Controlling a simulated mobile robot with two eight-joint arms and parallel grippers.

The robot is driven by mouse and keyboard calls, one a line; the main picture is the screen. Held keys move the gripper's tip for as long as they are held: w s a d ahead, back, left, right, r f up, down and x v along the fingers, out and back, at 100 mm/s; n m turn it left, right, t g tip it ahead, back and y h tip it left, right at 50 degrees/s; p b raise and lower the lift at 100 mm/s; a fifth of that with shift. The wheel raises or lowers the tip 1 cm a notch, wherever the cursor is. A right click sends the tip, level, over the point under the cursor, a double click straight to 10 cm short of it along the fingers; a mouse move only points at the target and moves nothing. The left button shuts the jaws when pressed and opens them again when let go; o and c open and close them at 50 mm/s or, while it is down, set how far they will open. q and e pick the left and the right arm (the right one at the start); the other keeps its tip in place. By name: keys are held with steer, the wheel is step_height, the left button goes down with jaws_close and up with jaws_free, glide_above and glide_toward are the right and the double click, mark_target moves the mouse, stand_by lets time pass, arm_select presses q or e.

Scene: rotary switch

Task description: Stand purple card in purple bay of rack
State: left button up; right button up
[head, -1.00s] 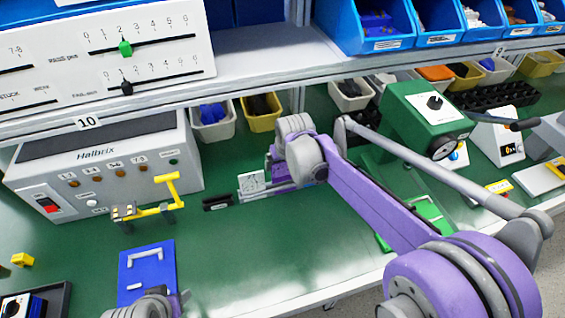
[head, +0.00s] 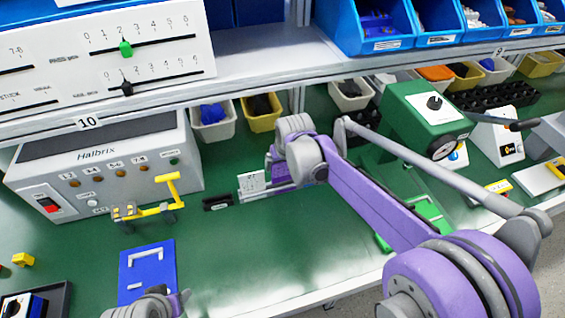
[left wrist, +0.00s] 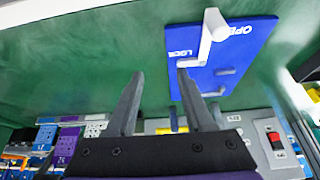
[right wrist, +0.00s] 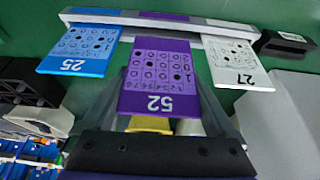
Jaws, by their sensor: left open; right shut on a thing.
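The purple card (right wrist: 159,75), marked 52 with a dot grid, is in the right wrist view. My right gripper (right wrist: 170,100) is shut on it. The card's far edge is at the rack (right wrist: 155,19), between a blue card (right wrist: 78,50) marked 25 on the left and a white card (right wrist: 236,62) marked 27 on the right. Whether its edge is seated in a bay cannot be told. In the head view the right gripper is mostly hidden by its wrist, beside the white card (head: 251,181). My left gripper (left wrist: 160,100) is open and empty near a blue panel.
The blue panel (head: 147,270) with white handles lies at the front left. A black block (right wrist: 285,42) stands beside the rack's white end. A grey Halbrix box (head: 110,165) with a yellow lever (head: 170,190) is to the left. Green bench is clear in front of the rack.

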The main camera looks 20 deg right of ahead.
arm_select(q)
steer(key=shift+s+f+b, duration=0.15)
steer(key=shift+f+b, duration=1)
steer(key=shift+f, duration=0.05)
arm_select(e)
steer(key=shift+f, duration=1.8)
steer(key=o, duration=1)
arm_select(q)
steer(key=shift+r+p, duration=0.65)
steer(key=shift+r, duration=0.05)
arm_select(e)
steer(key=v, duration=1)
steer(key=shift+r, duration=0.35)
steer(key=shift+s, duration=0.15)
arm_select(q)
step_height(320, 180, up, 8)
steer(key=w+p, duration=0.1)
steer(key=p, duration=0.5)
steer(key=shift+w+f+p, duration=0.25)
steer(key=shift+w+p, duration=0.05)
steer(key=shift+w, duration=0.1)
arm_select(e)
step_height(320, 180, up, 9)
glide_above(283, 169)
steer(key=s, duration=0.3)
steer(key=shift+w+d, duration=0.15)
steer(key=shift+w, duration=0.05)
